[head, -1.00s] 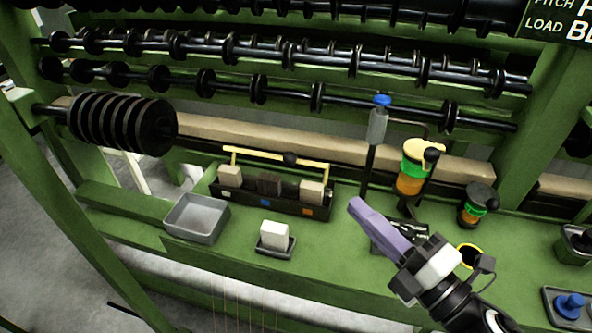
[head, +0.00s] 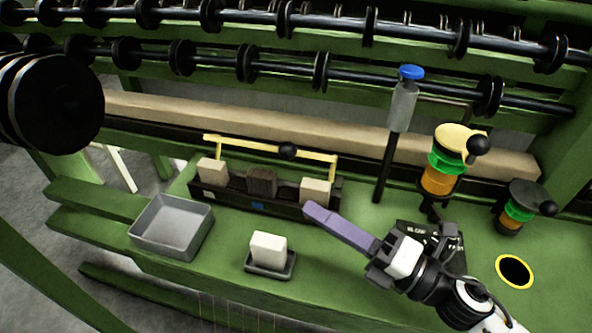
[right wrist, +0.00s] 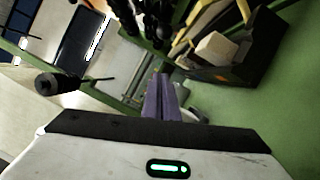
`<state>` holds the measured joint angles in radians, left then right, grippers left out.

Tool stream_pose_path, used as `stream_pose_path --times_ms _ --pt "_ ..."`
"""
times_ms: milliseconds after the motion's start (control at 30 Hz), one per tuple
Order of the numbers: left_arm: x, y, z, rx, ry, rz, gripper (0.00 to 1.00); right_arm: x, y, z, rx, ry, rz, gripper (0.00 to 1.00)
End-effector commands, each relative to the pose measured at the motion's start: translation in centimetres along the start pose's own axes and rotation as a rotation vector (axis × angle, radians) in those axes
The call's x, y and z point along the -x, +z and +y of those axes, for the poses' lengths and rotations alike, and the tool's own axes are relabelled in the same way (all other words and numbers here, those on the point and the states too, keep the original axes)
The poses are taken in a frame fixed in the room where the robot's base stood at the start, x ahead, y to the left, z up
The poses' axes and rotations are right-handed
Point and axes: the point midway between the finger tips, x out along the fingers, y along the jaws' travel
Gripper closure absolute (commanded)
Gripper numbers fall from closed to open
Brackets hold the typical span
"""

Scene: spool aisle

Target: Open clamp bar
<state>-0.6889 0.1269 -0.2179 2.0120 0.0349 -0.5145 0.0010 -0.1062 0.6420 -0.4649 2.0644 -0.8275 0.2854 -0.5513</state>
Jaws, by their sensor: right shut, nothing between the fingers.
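The clamp bar (head: 250,147) is a thin yellow bar with a black ball knob (head: 287,150). It spans above a long black holder (head: 236,198), which carries two tan blocks and one dark brown block (head: 262,182) between them. My right gripper (head: 312,211), with purple fingers, is shut and empty. Its tips appear just in front of the holder's right end, below and to the right of the knob, apart from the bar. In the right wrist view the shut fingers (right wrist: 162,92) point forward, with a tan block (right wrist: 215,47) at upper right. My left gripper is out of view.
A grey tray (head: 172,228) and a white block (head: 268,247) on a small dark dish stand left of my right gripper. A blue-topped post (head: 403,105) and orange-green spools (head: 440,175) stand to the right. Black roller shafts run behind.

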Motion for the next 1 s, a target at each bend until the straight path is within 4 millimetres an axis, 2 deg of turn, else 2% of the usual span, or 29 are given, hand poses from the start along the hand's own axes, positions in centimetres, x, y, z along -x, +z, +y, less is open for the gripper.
stream_pose_path --times_ms 200,333,433,600,1000 --pt "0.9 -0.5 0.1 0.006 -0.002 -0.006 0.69 -5.0 0.2 0.5 0.003 0.004 0.000 1.00" --pt "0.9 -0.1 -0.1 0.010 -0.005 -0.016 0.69 -7.2 0.4 0.3 0.002 0.002 -0.001 1.00" --pt "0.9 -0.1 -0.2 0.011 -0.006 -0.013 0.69 -7.3 2.1 0.1 0.004 -0.001 -0.003 1.00" --pt "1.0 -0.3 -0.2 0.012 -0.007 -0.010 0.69 -7.7 3.6 0.1 0.002 0.000 -0.002 1.00" --pt "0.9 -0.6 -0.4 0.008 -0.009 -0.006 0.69 -7.7 3.9 0.0 -0.001 -0.001 -0.002 1.00"
